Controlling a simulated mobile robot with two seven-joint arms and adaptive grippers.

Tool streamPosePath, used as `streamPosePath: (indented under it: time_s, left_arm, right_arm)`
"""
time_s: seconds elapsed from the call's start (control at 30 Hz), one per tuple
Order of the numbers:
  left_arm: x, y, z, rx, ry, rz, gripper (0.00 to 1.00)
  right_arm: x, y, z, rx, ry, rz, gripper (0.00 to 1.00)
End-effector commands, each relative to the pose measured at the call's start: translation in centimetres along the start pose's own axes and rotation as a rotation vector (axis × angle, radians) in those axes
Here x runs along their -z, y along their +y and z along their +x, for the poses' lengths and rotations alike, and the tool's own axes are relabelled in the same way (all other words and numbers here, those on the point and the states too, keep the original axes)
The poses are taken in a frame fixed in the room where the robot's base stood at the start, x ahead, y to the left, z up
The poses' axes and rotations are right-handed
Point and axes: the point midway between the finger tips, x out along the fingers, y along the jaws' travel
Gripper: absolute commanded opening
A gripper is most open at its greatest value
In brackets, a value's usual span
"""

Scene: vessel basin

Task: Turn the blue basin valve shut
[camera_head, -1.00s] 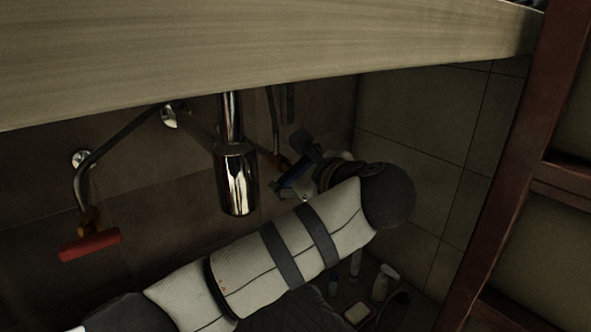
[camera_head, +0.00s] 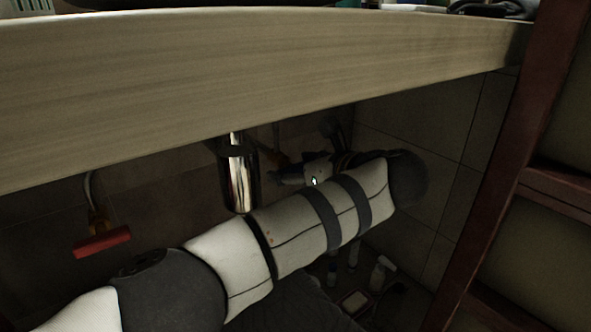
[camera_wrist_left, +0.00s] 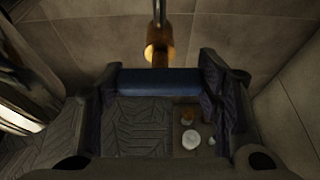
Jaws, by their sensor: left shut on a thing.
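The blue valve handle (camera_wrist_left: 158,81) is a horizontal bar in the left wrist view, below a brass valve body (camera_wrist_left: 161,45) on a thin pipe. My left gripper (camera_wrist_left: 160,92) is shut on it, one finger at each end of the bar. In the head view the left gripper (camera_head: 290,174) is under the counter, right of the chrome drain trap (camera_head: 240,180); the blue handle is largely hidden there by my gripper and wrist. A similar red valve handle (camera_head: 102,243) hangs at the left, clear of my arm. My right gripper does not show.
The pale counter edge (camera_head: 250,65) runs above my left arm. A tiled wall (camera_head: 410,140) stands to the right, and a dark red wooden frame (camera_head: 490,180) is nearer. Small bottles (camera_head: 382,272) stand on the floor below the arm.

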Motion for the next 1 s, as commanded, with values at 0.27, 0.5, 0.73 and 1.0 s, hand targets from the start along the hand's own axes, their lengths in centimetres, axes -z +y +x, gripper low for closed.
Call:
streamPosePath:
  time_s: [0.27,0.5,0.73,1.0]
  left_arm:
    - [0.05,0.06,0.06,-0.004,0.001,0.007,0.32]
    - [0.05,0.05,0.05,-0.003,0.001,0.006,0.8]
    - [0.04,0.03,0.03,-0.002,0.001,0.005,0.8]
    - [0.08,0.06,0.08,0.011,0.003,-0.026,0.8]
  right_arm:
    - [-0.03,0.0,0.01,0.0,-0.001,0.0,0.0]
    - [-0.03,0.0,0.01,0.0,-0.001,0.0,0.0]
    - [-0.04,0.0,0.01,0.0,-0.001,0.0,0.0]
    - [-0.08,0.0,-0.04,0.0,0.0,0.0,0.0]
